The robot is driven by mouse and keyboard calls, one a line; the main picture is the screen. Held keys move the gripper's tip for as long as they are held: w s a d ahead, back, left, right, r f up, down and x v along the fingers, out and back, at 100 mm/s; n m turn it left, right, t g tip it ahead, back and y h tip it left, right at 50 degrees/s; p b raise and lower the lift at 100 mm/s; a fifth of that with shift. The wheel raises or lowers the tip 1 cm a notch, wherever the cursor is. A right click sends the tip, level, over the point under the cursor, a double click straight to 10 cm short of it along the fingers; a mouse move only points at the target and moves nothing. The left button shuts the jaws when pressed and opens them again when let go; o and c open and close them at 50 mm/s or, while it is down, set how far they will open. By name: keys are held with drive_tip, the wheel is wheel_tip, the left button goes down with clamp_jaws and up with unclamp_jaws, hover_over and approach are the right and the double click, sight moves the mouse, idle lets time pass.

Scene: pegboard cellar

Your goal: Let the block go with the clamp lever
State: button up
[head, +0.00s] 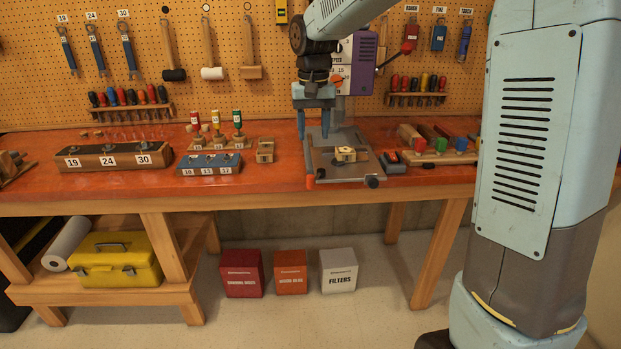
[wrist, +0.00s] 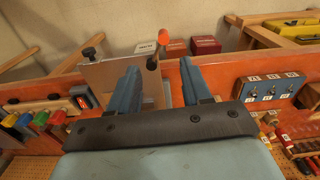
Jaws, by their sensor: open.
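The wooden block (head: 345,155) sits on the grey base plate (head: 343,172) of the press-like fixture on the orange bench. The clamp lever, with an orange knob (head: 309,182), is at the plate's front left corner; in the wrist view its orange knob (wrist: 165,37) stands up beyond my fingers. My gripper (head: 314,130) is open and empty, pointing down over the plate's left back side, behind and left of the block. In the wrist view my fingers (wrist: 160,88) are spread wide, with part of the plate (wrist: 110,72) between and beside them. I cannot make out the block there.
A black knob (head: 372,182) sticks out at the plate's front right. A purple panel (head: 362,62) and a red-knobbed lever (head: 407,47) rise behind. A small wooden piece (head: 265,150) and blue numbered holder (head: 210,164) stand left; colour-ended tools (head: 438,145) lie right.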

sight(310, 184)
drive_tip(key=f, duration=1.4)
drive_tip(key=shift+w+a+f, duration=0.1)
drive_tip(key=shift+w+a, duration=0.2)
clamp_jaws()
